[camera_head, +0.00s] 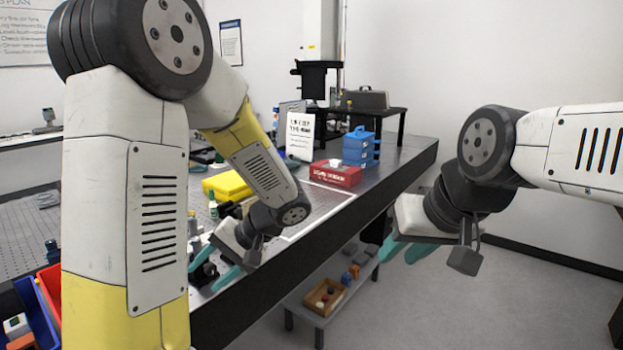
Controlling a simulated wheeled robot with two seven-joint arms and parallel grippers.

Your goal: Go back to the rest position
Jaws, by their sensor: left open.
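My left gripper (213,268) hangs at the front edge of the long dark optical table (408,160). Its two teal fingers are apart and I see nothing between them. My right gripper (404,251) is to the right of the table, over the open floor. Its teal fingers point left and down, with a gap between them and nothing held. My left arm covers much of the left side of the view, including part of the table.
A low shelf (318,318) below carries a wooden tray (324,297). Red and blue bins (50,285) stand at the left. The floor at right is clear.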

